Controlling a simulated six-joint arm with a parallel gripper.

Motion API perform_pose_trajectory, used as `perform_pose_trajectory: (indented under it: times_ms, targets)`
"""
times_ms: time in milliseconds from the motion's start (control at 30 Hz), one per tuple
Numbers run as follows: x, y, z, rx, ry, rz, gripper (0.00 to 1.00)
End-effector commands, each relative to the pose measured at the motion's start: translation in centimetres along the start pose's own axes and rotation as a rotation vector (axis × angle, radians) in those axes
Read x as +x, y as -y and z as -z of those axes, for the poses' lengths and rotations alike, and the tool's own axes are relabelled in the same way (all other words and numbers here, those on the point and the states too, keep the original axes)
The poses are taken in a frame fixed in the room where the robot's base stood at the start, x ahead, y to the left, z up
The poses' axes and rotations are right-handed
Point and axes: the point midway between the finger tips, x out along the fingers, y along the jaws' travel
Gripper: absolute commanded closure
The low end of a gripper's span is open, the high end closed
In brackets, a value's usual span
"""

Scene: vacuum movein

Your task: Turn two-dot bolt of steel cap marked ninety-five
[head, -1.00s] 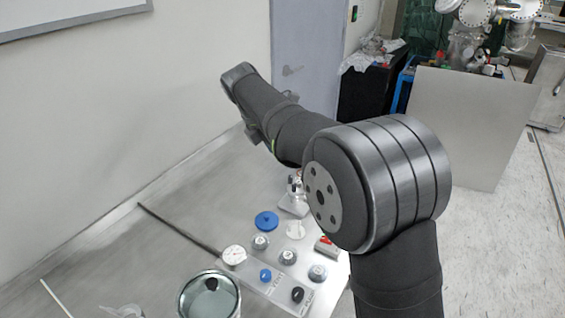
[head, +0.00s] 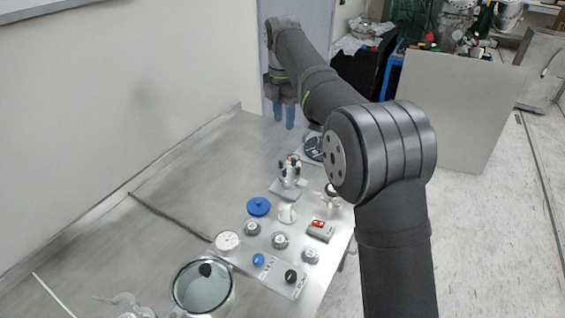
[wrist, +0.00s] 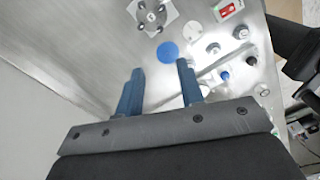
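Several small grey steel caps stand near the table's front right, among them a left one (head: 252,228), a middle one (head: 280,240) and a right one (head: 311,256). Their marks and dots are too small to read. A steel fitting with upright bolts on a square plate (head: 290,190) stands behind them; it also shows at the top of the wrist view (wrist: 152,14). My gripper (head: 284,122) hangs above the table's far end, apart from all of these. In the wrist view its blue fingers (wrist: 160,66) are spread with nothing between them.
A blue disc (head: 259,206), a white piece (head: 287,214) and a red-topped box (head: 319,229) stand close together. A gauge (head: 227,240) and a glass-topped pot (head: 203,287) are nearer. The table's left side is mostly clear.

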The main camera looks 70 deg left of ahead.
Motion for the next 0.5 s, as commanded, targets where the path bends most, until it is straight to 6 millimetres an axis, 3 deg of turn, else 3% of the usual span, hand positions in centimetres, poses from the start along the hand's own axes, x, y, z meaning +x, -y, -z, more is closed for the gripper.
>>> perform_pose_trajectory:
  times_ms: [167,500]
  targets:
    - [1.2,0.0,-0.3,-0.006,-0.025,-0.002,0.65]
    - [8.1,0.1,-0.1,-0.005,-0.023,0.0,0.65]
